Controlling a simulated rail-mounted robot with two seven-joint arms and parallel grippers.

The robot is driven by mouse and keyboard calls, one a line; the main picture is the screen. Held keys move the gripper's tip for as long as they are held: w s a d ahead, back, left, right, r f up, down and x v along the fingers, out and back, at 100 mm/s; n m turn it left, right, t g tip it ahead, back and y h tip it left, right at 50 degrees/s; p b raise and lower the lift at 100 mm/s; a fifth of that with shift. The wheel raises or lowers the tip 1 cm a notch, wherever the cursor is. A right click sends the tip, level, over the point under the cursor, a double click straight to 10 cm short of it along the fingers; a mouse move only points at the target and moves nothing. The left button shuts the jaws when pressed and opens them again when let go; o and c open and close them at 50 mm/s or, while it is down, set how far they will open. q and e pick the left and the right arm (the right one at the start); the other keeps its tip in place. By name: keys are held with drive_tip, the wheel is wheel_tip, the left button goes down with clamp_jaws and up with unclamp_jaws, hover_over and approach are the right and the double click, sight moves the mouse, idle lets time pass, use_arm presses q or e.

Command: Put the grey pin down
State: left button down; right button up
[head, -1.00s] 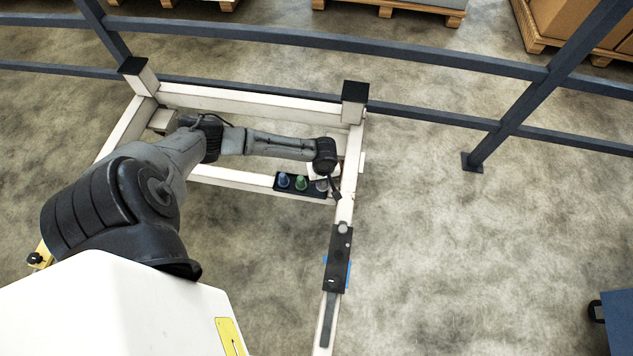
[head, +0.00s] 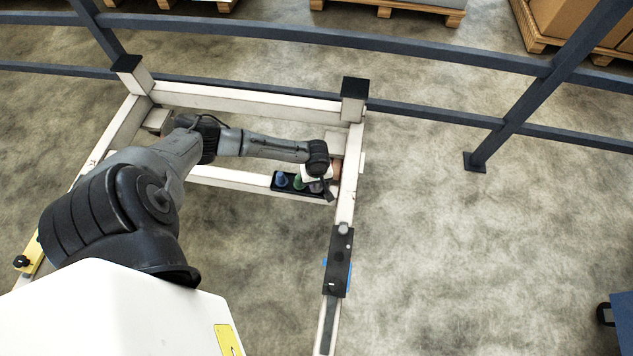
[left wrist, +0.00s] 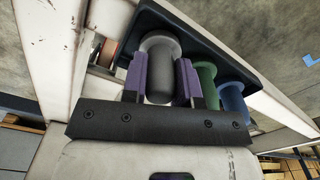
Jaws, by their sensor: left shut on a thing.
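The grey pin (left wrist: 160,68) is between the purple fingers of my left gripper (left wrist: 161,80) in the left wrist view, and the gripper is shut on it. The pin is at the grey end of a row in the black holder (left wrist: 190,30), beside the green pin (left wrist: 206,78) and the blue pin (left wrist: 233,98). Whether it is fully seated is hidden. In the head view my left gripper (head: 317,184) is over the right end of the holder (head: 284,190), right of the green pin (head: 298,182) and blue pin (head: 282,179). My right gripper is not in view.
The holder sits on a white trolley frame (head: 225,178) with upright posts at its back corners. A black panel (head: 338,262) is on the right beam. A dark blue railing (head: 420,58) runs behind.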

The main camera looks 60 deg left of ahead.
use_arm(q)
drive_tip(key=shift+f, duration=0.15)
drive_tip(key=c, duration=0.9)
unclamp_jaws()
